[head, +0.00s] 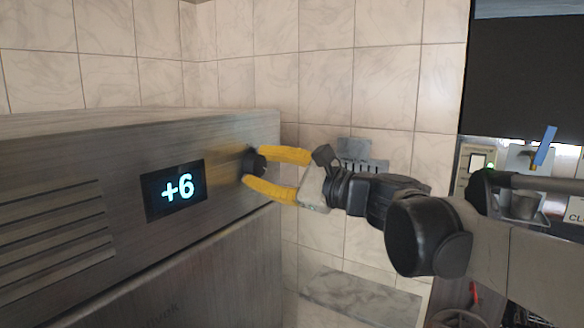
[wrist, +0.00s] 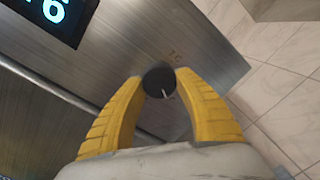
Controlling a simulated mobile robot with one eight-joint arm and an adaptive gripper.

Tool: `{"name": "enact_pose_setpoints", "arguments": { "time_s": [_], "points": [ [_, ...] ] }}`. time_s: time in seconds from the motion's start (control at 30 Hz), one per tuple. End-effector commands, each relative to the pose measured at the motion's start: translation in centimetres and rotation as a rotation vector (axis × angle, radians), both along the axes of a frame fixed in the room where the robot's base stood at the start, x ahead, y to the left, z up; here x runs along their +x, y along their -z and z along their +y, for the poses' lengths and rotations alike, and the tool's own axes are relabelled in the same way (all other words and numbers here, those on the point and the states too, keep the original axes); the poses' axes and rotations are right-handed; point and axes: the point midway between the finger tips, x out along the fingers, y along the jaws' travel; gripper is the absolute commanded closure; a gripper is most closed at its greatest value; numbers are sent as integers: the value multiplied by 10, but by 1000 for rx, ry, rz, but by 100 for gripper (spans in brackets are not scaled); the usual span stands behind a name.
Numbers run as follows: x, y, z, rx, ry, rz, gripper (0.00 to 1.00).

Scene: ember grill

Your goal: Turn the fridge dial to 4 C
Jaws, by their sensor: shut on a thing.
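The fridge (head: 70,170) is a brushed-metal cabinet at the left of the head view. Its dark display (head: 175,188) reads +6. The display also shows partly at the top left of the wrist view (wrist: 55,12). The black round dial (head: 255,162) sits on the fridge front, right of the display. In the wrist view the dial (wrist: 157,80) shows a light pointer mark, with a faint marking on the metal just beyond it. My gripper (head: 262,172) has its two yellow fingers shut on the dial, one on each side. The fingertips (wrist: 157,84) partly cover the dial's sides.
A tiled wall (head: 380,70) stands behind and right of the fridge, with a grey vented fitting (head: 362,156) on it. At the far right are a metal container (head: 524,203), a blue item (head: 545,145) and a switch panel (head: 477,162).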

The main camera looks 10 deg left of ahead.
Motion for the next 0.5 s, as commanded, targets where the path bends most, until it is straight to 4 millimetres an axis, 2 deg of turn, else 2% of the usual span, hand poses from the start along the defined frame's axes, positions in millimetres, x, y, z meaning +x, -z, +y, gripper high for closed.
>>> {"name": "enact_pose_setpoints", "arguments": {
  "time_s": [0.07,0.1,0.17,0.5],
  "points": [
    [0,0,0,1,-1,0,91],
    [0,0,0,1,-1,0,52],
    [0,0,0,1,-1,0,37],
    [-1,0,-2,0,0,-1,37]
  ]
}}
